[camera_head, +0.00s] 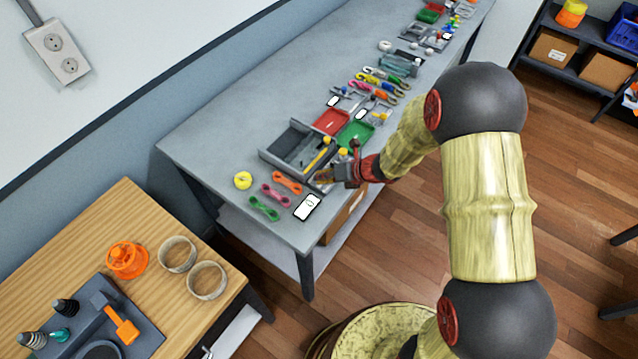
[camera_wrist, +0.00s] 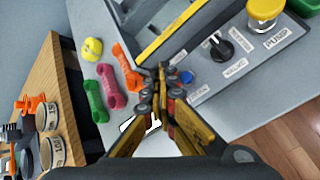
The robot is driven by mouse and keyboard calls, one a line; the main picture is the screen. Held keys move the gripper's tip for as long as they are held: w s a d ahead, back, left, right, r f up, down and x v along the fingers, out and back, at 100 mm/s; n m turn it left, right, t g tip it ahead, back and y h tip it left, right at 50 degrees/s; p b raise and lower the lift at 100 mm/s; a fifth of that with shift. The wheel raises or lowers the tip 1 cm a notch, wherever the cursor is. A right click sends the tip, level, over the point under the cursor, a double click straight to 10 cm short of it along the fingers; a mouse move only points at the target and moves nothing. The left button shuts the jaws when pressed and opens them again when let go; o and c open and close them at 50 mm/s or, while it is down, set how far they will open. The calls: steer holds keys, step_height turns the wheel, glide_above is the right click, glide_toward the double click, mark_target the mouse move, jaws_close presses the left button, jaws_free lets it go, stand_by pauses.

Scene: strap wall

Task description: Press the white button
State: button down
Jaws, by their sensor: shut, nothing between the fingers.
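My gripper (camera_head: 328,178) is at the front end of the grey bench, over the near side of a grey control panel. In the wrist view its fingers (camera_wrist: 162,76) are shut and empty, with the tips over the panel's near edge. The panel (camera_wrist: 212,70) carries a yellow button (camera_wrist: 265,10), a black knob (camera_wrist: 222,46) and a small blue button (camera_wrist: 187,77) just right of the fingertips. White labels lie beside them. I cannot make out a white button; the fingers hide part of the panel. Whether the tips touch it, I cannot tell.
Orange (camera_head: 287,183), pink (camera_head: 275,196) and green (camera_head: 264,208) link-shaped pieces, a yellow ring (camera_head: 243,180) and a white card (camera_head: 307,207) lie left of the gripper. A grey tray (camera_head: 284,140) and red (camera_head: 331,122) and green (camera_head: 355,134) trays stand behind.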

steer(key=shift+r+p, duration=0.65)
steer(key=shift+r, duration=0.15)
steer(key=shift+r, duration=0.1)
step_height(320, 180, up, 5)
steer(key=p, duration=0.4)
stand_by(0.7)
